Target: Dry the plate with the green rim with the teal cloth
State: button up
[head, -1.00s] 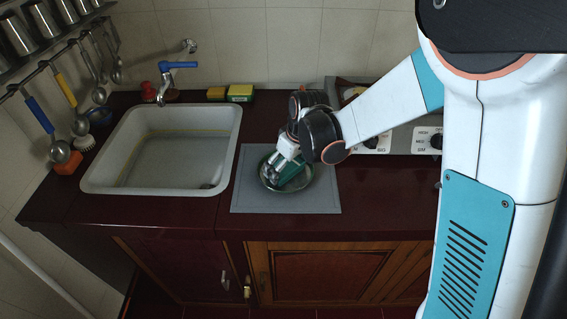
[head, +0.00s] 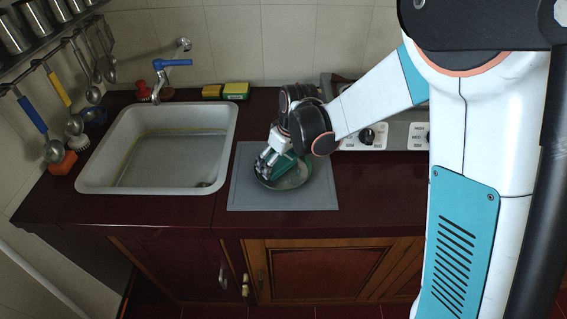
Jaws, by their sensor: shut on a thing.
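The plate with the green rim (head: 298,183) lies on a grey mat (head: 325,200) right of the sink. My gripper (head: 265,170) is over the left part of the plate, tilted down, and shut on the teal cloth (head: 284,167). The cloth is bunched at the fingers and lies low over the plate; whether it presses on the plate's surface I cannot tell. The gripper, cloth and wrist hide the back and left of the plate.
The white sink (head: 88,180) is at the left, with a blue-handled tap (head: 168,64) behind it. Yellow-green sponges (head: 236,90) lie at the back. A stove (head: 385,140) stands at the right. Utensils hang at the far left. The dark counter's front strip is clear.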

aim_at(286, 173)
jog(key=shift+s+d, duration=1.3)
jog(key=shift+s, duration=0.1)
jog(key=shift+w+a+b, duration=0.5)
jog(key=shift+w+a, duration=0.85)
jog(key=shift+w, duration=0.1)
jog(key=shift+s+d, duration=1.35)
jog(key=shift+s, duration=0.15)
jog(key=shift+w+a+r, duration=0.1)
jog(key=shift+w+a, duration=1.3)
jog(key=shift+w, duration=0.15)
jog(key=shift+s+d, duration=1.4)
jog(key=shift+s, duration=0.1)
jog(key=shift+w+a+f+b, duration=0.2)
jog(key=shift+w+a+b, duration=0.3)
jog(key=shift+w+a, duration=0.85)
jog(key=shift+s+d+r, duration=0.1)
jog(key=shift+s+d, duration=1.25)
jog(key=shift+w+a, duration=1.35)
jog(key=shift+w, duration=0.1)
